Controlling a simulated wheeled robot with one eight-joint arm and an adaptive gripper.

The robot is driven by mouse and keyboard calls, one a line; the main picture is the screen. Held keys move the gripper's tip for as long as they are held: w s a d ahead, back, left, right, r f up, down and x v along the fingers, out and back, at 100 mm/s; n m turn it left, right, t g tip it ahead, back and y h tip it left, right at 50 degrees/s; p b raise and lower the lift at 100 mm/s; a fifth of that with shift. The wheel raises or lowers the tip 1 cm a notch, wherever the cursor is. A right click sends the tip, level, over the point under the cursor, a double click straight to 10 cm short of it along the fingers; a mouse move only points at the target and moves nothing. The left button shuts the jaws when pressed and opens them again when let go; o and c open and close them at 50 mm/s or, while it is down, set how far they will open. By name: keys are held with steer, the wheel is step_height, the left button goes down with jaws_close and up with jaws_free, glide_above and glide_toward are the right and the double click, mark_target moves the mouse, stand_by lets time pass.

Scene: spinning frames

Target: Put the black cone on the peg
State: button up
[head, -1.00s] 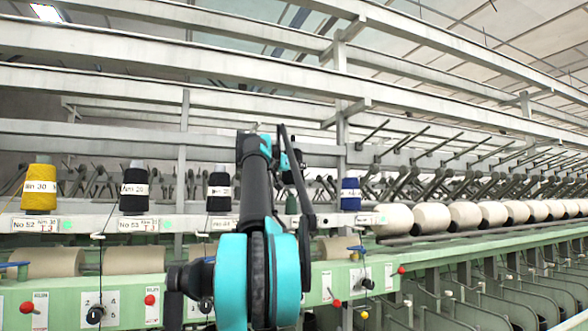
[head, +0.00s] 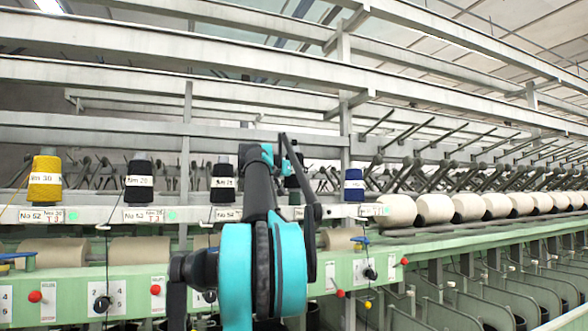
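A dark shape that looks like a black cone (head: 293,178) shows in the head view behind my raised arm, between the row's third cone and the blue cone. My arm covers its left part, and its base is near the rail. I cannot tell whether it is seated on a peg; the peg there is hidden. My gripper is at the far end of my arm, around the top of this dark shape. Its fingers are too hidden and small to read. Two other black cones, one (head: 138,183) and another (head: 224,184), stand upright on the rail to the left.
A yellow cone (head: 45,180) stands at the far left of the label rail (head: 85,214), and a blue cone (head: 354,187) stands right of my arm. Cream rolls (head: 434,208) line the right. Metal beams (head: 240,58) cross overhead. A green panel (head: 130,275) with knobs lies below.

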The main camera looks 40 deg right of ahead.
mark_target(294, 184)
steer(key=shift+f, duration=2.35)
steer(key=o, duration=1.6)
steer(key=v, duration=1.2)
steer(key=shift+s, duration=0.1)
